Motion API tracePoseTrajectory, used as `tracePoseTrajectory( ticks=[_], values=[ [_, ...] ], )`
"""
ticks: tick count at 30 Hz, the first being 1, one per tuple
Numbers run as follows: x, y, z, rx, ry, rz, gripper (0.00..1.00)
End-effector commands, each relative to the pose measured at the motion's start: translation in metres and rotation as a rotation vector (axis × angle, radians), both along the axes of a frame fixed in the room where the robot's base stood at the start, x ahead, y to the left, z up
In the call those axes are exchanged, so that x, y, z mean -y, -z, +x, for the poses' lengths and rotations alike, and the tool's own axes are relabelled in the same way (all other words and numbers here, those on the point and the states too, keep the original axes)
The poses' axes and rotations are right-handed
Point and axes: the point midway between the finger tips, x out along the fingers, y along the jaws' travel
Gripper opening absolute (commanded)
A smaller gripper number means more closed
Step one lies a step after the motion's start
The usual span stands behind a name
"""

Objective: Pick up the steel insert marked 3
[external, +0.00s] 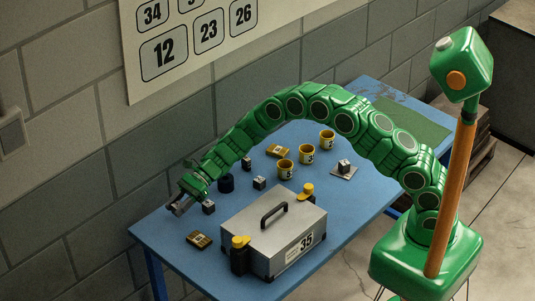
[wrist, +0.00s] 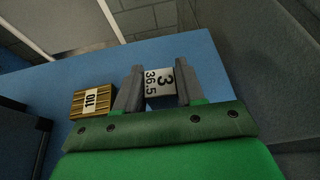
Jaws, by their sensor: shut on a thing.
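The steel insert marked 3 (wrist: 160,83) is a small grey block with a white label reading 3 and 36.5. It sits between the two fingers of my gripper (wrist: 160,70) in the wrist view, and the fingers are shut on it. In the external view my gripper (external: 178,207) is over the far left end of the blue table (external: 180,268). The insert is too small and covered to make out there. I cannot tell whether it touches the table.
A brass block labelled 110 (wrist: 92,99) lies left of the fingers. A steel block (external: 208,207) stands close by the gripper. A grey case marked 35 (external: 285,252) with a black handle fills the table's front. Several yellow cups (external: 306,154) stand farther right. The wall is close behind.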

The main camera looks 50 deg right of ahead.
Motion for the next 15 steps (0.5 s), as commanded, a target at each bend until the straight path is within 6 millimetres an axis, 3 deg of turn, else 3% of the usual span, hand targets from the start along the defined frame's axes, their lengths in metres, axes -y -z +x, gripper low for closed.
tracePoseTrajectory(
  ticks=[15],
  values=[
    [0.027, -0.060, -0.041, 0.002, 0.002, 0.002, 0.00]
  ],
)
